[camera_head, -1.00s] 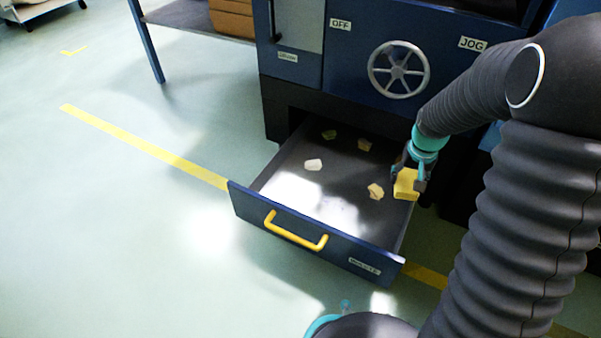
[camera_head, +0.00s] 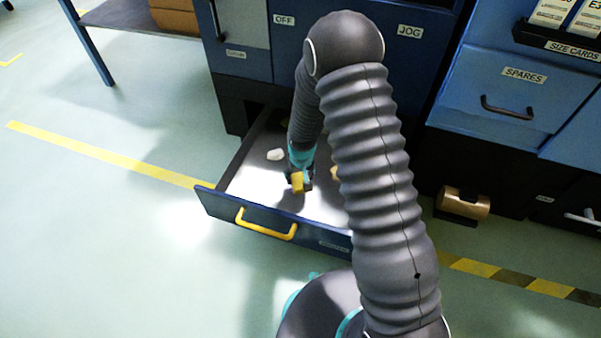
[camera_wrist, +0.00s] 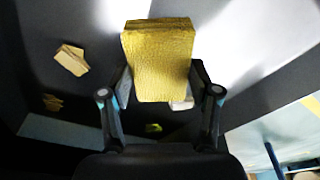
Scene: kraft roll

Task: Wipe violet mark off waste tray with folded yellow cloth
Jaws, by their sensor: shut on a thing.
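My gripper (camera_head: 300,178) is shut on the folded yellow cloth (camera_head: 297,183), above or against the floor of the open waste tray (camera_head: 240,166); I cannot tell whether the cloth touches it. In the wrist view the cloth (camera_wrist: 160,62) is a thick yellow block between the two fingers of my gripper (camera_wrist: 160,88). The tray is a dark drawer with a blue front and a yellow handle (camera_head: 265,225). No violet mark shows in either view. My arm hides the right part of the tray, and the cloth hides the floor behind it.
In the tray lie a pale scrap (camera_head: 275,154) and a tan scrap (camera_head: 335,172), partly hidden. The wrist view shows a tan scrap (camera_wrist: 71,60) and a green one (camera_wrist: 153,128). A blue SPARES drawer (camera_head: 505,90) and a brown roll (camera_head: 463,203) are at right.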

